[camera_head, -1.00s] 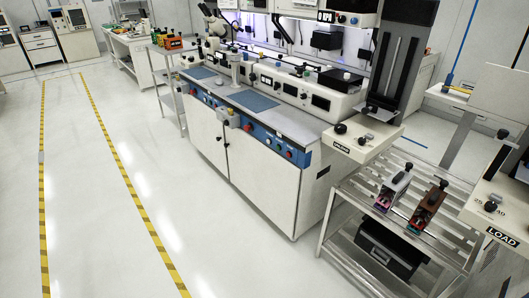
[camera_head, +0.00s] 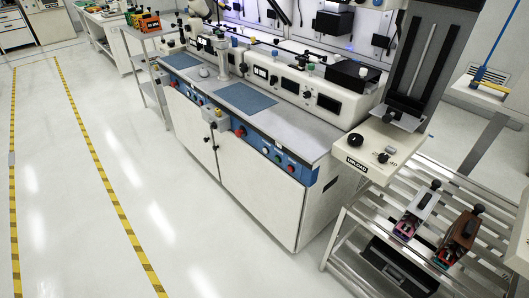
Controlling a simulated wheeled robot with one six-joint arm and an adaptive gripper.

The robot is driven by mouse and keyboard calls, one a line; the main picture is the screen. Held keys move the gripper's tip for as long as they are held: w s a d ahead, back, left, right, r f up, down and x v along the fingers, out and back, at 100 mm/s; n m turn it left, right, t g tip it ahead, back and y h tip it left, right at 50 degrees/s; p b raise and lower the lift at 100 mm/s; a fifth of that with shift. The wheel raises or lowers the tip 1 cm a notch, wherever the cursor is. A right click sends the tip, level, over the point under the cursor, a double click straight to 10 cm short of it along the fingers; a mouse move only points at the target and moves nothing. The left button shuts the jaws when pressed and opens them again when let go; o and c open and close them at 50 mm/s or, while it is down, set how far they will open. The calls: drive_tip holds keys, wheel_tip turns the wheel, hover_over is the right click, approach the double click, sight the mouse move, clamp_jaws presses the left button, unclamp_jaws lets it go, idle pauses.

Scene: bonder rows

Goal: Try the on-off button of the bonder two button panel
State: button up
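The bonder is a long white bench (camera_head: 256,184) with a grey top, standing in the middle of the head view. A blue control strip (camera_head: 252,141) runs along its front edge and carries several small knobs and buttons. I cannot tell which of these is the two button panel or read any labels. My gripper is not in view.
A cream unit marked UNLOAD (camera_head: 357,163) overhangs at the bench's right end. Below it a slatted metal rack (camera_head: 345,222) holds two small clamp-like devices (camera_head: 417,212). White floor (camera_head: 100,190) with yellow-black tape lines is clear in front of and left of the bench.

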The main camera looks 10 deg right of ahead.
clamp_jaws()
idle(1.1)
